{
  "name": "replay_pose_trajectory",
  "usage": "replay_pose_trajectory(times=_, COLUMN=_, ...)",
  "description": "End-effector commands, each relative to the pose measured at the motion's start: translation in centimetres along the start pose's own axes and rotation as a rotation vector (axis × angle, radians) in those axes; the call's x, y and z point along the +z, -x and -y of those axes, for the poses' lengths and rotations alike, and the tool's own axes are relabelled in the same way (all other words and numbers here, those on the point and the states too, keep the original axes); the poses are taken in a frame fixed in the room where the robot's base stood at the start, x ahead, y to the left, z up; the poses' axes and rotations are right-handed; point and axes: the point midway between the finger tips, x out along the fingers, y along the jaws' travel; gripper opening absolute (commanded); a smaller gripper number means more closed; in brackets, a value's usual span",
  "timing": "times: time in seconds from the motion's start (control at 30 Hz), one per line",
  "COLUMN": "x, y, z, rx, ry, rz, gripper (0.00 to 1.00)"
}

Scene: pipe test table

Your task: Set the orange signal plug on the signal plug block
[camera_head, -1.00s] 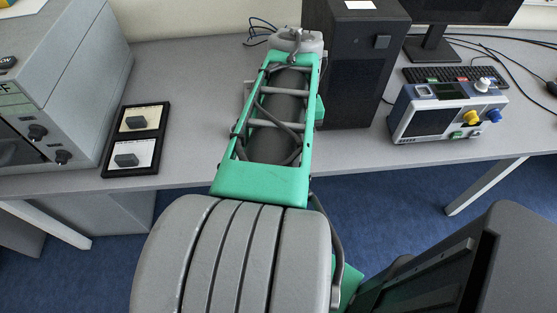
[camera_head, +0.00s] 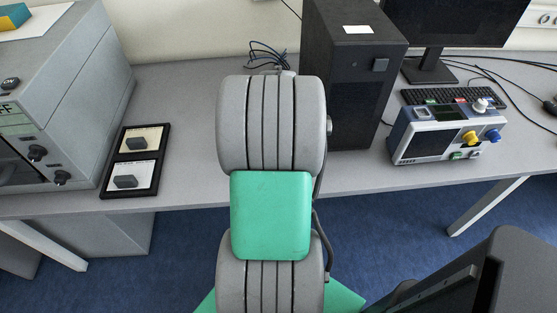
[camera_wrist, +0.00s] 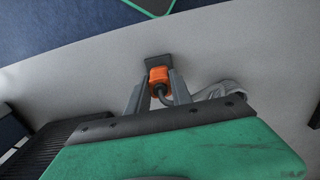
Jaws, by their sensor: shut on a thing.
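In the wrist view the orange signal plug (camera_wrist: 158,77) sits between the fingers of my gripper (camera_wrist: 160,86), which is shut on it. A dark cable loops from the plug back toward my gripper. A dark square block (camera_wrist: 158,60), apparently the signal plug block, lies on the grey table just beyond the plug. The plug's far end overlaps or touches it in the picture; I cannot tell whether it is seated. In the head view my arm hides the gripper, the plug and the block.
A black computer tower (camera_head: 355,75) stands just right of my arm. A blue-and-white instrument (camera_head: 447,133) with knobs is farther right. A black-framed panel with two dark switches (camera_head: 134,160) lies left, beside a large grey machine (camera_head: 50,90). Loose cables (camera_head: 268,55) lie behind my arm.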

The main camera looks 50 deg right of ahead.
Motion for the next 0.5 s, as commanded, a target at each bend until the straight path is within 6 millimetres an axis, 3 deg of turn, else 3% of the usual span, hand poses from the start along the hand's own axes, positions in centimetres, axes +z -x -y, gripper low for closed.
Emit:
replay_pose_trajectory(times=0.07, x=-0.02, y=-0.90, z=-0.02, rx=0.000, ry=0.000, rz=-0.001, gripper=0.00)
replay_pose_trajectory(times=0.4, x=-0.01, y=-1.42, z=-0.04, rx=0.000, ry=0.000, rz=-0.001, gripper=0.00)
replay_pose_trajectory(times=0.43, x=-0.02, y=-1.35, z=-0.04, rx=0.000, ry=0.000, rz=-0.002, gripper=0.28)
replay_pose_trajectory(times=0.5, x=-0.01, y=-1.31, z=-0.05, rx=0.000, ry=0.000, rz=-0.002, gripper=0.34)
